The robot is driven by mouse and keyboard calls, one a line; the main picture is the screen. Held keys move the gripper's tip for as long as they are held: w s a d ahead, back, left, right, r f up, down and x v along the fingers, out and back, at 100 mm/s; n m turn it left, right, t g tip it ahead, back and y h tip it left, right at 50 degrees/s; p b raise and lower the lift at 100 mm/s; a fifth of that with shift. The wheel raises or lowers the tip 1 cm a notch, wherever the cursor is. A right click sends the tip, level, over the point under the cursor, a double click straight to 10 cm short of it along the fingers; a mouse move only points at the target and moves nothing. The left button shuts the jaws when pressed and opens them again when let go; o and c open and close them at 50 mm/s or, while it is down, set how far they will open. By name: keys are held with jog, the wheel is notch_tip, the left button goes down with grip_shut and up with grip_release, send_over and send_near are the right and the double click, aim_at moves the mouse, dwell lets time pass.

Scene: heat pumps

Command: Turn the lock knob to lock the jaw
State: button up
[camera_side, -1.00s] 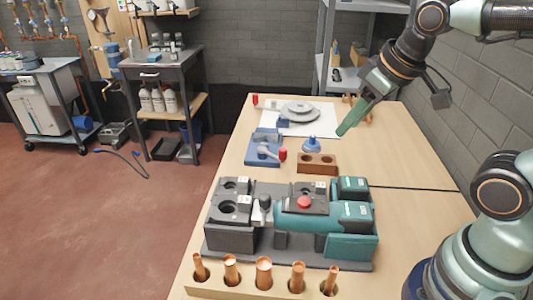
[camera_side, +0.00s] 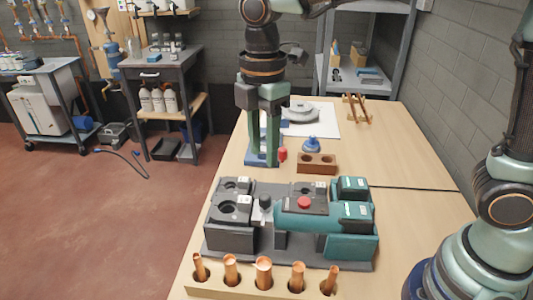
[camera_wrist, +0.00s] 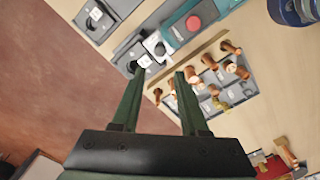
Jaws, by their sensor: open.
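The teal press tool (camera_side: 325,222) lies on a dark grey tray, with a red button on top. Two dark grey jaw units (camera_side: 233,209) lie at its left end. A small dark knob (camera_side: 265,201), apparently the lock knob, stands on pale metal between jaw and tool. It also shows in the wrist view (camera_wrist: 159,48), just beyond my fingertips. My gripper (camera_side: 264,158) points down, open and empty. In the side view it overlaps a blue fixture, behind the tool in the picture; its exact distance from the knob is hard to judge. In the wrist view nothing lies between the fingers.
A wooden block (camera_side: 212,284) with several copper pipes stands in front of the tool. Behind the tool are a blue fixture (camera_side: 252,160) with a red-tipped handle and a brown block (camera_side: 317,168). A grey disc lies on a white sheet farther back. The table's left part is narrow.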

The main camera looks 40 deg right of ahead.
aim_at(264, 196)
notch_tip(264, 196, down, 10)
jog(key=shift+f, duration=0.25)
jog(key=shift+c, duration=0.3)
grip_shut()
